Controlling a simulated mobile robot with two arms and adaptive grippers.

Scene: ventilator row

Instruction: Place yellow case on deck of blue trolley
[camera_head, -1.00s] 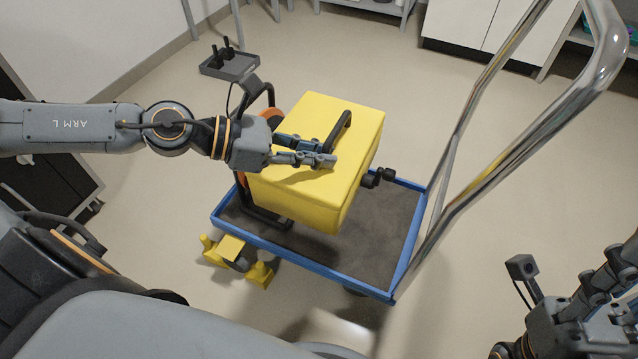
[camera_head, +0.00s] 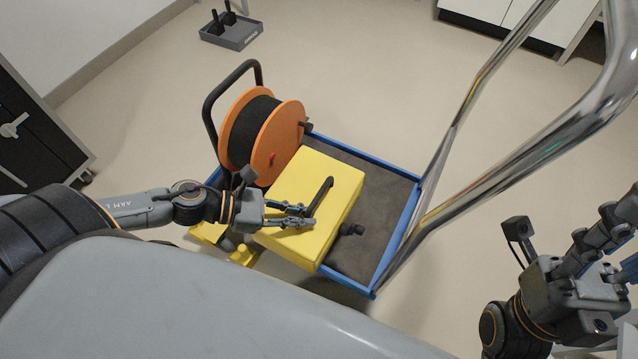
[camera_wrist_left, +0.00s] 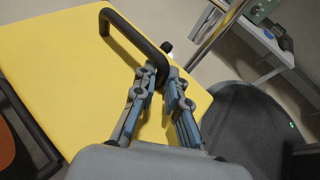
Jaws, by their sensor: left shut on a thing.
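The yellow case (camera_head: 335,225) has a black bar handle (camera_head: 320,196) on top and a dark knob on its right side. My left gripper (camera_head: 298,216) is shut on the handle; the left wrist view shows the fingers (camera_wrist_left: 155,95) closed around the bar. The case is over the near part of the blue trolley's deck (camera_head: 372,215) and hides part of the near blue rim. I cannot tell whether it touches the deck. My right gripper (camera_head: 620,240) is at the right edge, partly cut off, with its fingers apart and empty.
An orange reel with black cable (camera_head: 262,135) stands on the trolley's far left, close to the case. The chrome push handle (camera_head: 500,180) rises on the right. A yellow part (camera_head: 243,254) shows by the near-left rim. The right part of the deck is bare.

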